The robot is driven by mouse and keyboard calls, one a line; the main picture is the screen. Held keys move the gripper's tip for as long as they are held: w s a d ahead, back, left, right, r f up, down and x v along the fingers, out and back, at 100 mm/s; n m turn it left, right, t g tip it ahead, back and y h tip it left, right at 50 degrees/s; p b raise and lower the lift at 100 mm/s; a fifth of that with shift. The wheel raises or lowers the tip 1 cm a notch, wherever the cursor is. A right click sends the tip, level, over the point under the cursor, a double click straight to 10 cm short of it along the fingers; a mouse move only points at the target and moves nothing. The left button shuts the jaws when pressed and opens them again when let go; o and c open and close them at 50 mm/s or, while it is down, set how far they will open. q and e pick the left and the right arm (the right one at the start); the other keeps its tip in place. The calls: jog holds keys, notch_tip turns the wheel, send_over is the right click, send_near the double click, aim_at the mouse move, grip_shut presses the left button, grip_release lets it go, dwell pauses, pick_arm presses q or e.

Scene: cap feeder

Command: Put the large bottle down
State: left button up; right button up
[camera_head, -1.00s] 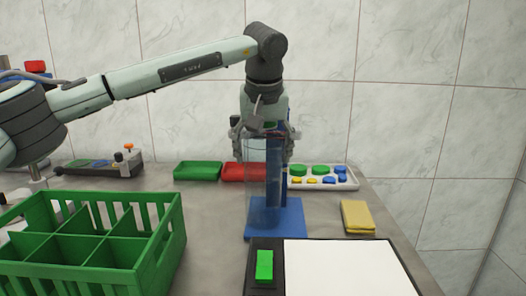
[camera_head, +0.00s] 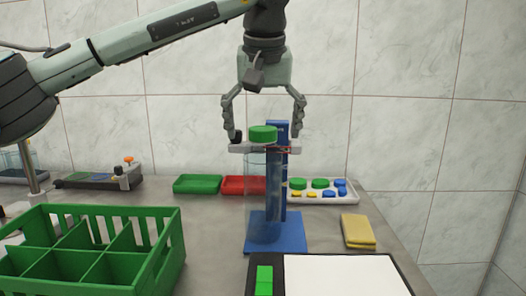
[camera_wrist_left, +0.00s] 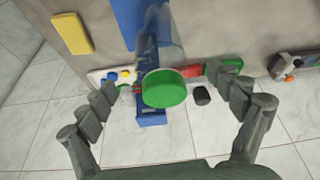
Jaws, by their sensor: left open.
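The large bottle (camera_head: 256,185) is clear, with a green cap (camera_head: 263,132). My right gripper is not in view.
A green divided crate (camera_head: 165,262) stands at front left. A white panel (camera_head: 345,275) with a green block (camera_head: 264,278) lies at front. Green (camera_head: 197,184) and red (camera_head: 243,185) trays and a white tray of caps (camera_head: 347,197) are behind. A yellow sponge (camera_head: 357,230) lies right.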

pick_arm(q)
jog(key=shift+v, duration=1.1)
jog(key=shift+r, duration=0.15)
